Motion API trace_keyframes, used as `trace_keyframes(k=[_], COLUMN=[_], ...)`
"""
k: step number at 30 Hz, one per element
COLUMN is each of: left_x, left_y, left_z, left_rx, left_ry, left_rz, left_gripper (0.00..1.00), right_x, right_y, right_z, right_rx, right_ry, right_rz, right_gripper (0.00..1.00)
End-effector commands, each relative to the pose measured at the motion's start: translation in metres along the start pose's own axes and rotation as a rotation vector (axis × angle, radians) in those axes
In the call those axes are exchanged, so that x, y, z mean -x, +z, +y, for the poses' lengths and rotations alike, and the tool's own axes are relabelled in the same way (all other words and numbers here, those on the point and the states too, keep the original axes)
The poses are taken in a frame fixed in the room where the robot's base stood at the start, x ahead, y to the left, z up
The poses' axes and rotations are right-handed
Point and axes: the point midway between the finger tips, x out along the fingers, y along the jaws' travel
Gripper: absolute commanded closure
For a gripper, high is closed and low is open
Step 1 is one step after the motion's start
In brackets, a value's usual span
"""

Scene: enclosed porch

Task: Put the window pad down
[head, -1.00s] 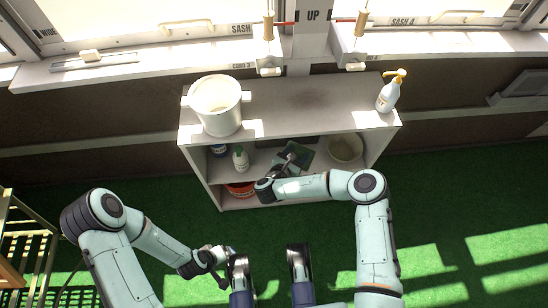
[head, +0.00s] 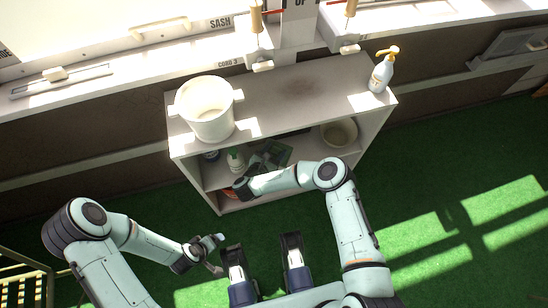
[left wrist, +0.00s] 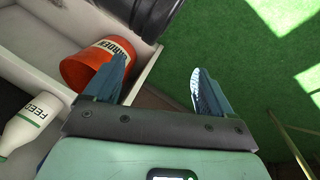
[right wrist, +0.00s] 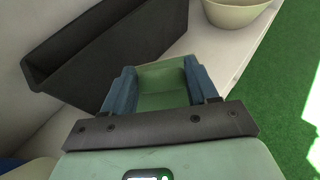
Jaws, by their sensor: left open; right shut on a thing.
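The green window pad (right wrist: 162,85) is between the blue fingers of my right gripper (right wrist: 160,88), which is shut on it. In the head view the pad (head: 276,153) shows partly, inside the shelf unit (head: 290,118) on its upper inner level. My right gripper (head: 258,163) is there too, partly hidden by its own arm. I cannot tell whether the pad touches the shelf board. My left gripper (head: 213,254) is open and empty, low in front of the unit; its spread fingers show in the left wrist view (left wrist: 157,88).
A dark open box (right wrist: 115,45) stands close beside the pad; a cream bowl (head: 339,133) is to its right. A white bottle (head: 235,160) stands to the left. An orange bucket (left wrist: 92,65) sits below.

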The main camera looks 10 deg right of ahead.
Motion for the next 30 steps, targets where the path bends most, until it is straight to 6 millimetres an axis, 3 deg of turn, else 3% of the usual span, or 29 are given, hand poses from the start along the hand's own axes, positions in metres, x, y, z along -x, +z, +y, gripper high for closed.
trace_keyframes(k=[7, 10, 24, 25, 27, 30], left_x=[-0.017, -0.024, -0.027, -0.026, -0.026, -0.026], left_y=[-0.001, 0.013, 0.021, 0.021, 0.021, 0.021], left_z=[-0.011, -0.021, -0.026, -0.026, -0.026, -0.026], left_rx=[0.010, 0.020, 0.026, 0.026, 0.026, 0.026], left_ry=[-0.016, -0.035, -0.044, -0.045, -0.044, -0.044], left_rz=[0.003, -0.042, -0.067, -0.068, -0.068, -0.067], left_gripper=[0.16, 0.16, 0.16, 0.16, 0.16, 0.16], right_x=[-0.011, -0.017, -0.019, -0.019, -0.019, -0.019], right_y=[-0.032, -0.046, -0.052, -0.051, -0.051, -0.051], right_z=[0.000, 0.000, 0.001, 0.001, 0.000, 0.000], right_rx=[-0.001, 0.000, -0.002, -0.002, -0.002, -0.002], right_ry=[-0.001, 0.000, 0.001, 0.001, 0.001, 0.001], right_rz=[0.000, 0.001, -0.001, -0.001, -0.001, -0.001], right_gripper=[0.86, 0.86, 0.86, 0.35, 0.16, 0.16])
